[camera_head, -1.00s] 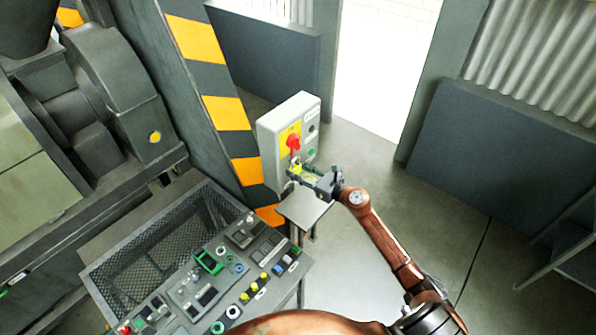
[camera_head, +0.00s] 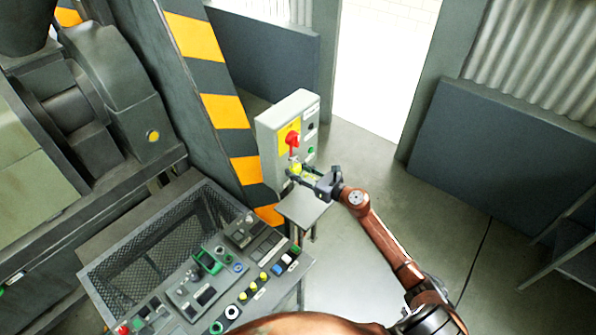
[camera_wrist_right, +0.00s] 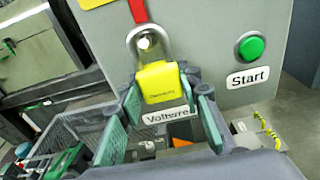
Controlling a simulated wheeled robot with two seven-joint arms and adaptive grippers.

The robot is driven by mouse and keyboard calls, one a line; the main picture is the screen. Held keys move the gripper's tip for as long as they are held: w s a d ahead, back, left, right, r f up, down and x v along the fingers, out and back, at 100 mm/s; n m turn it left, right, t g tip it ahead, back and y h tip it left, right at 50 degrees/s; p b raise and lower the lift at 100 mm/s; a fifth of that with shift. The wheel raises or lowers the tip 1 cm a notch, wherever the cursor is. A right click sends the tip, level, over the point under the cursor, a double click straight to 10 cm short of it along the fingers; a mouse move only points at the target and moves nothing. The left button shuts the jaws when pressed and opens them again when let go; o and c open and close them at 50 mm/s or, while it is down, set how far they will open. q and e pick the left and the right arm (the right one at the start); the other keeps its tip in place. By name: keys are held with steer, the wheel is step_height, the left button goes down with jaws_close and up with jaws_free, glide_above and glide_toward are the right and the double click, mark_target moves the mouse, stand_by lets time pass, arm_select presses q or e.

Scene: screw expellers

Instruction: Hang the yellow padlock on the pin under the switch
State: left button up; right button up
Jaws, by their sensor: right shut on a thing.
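The yellow padlock (camera_wrist_right: 160,84) is upright in the right wrist view, with its metal shackle (camera_wrist_right: 148,42) on top. A bright pin end (camera_wrist_right: 146,43) shows inside the shackle loop, just below the red switch handle (camera_wrist_right: 138,10). Whether the shackle rests on the pin, I cannot tell. My right gripper (camera_wrist_right: 168,108) is shut on the padlock body, with a green-padded finger on either side. In the head view, the padlock (camera_head: 296,168) and right gripper (camera_head: 307,174) are at the front of the switch box (camera_head: 275,140), under the red handle (camera_head: 292,140). My left gripper is out of view.
A green Start button (camera_wrist_right: 251,47) is to the right on the box. A small grey stand (camera_head: 303,208) is below the gripper. A control panel (camera_head: 215,290) with several buttons is at the lower left. Open floor (camera_head: 370,150) lies right of the box.

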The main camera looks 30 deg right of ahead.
steer(key=shift+a+f, duration=0.2)
steer(key=shift+f, duration=0.05)
steer(key=o, duration=1.2)
steer(key=shift+w+a+f, duration=0.1)
steer(key=shift+w, duration=0.1)
steer(key=shift+c, duration=0.2)
steer(key=o, duration=0.5)
steer(key=shift+s+d, duration=0.1)
steer(key=shift+d, duration=0.1)
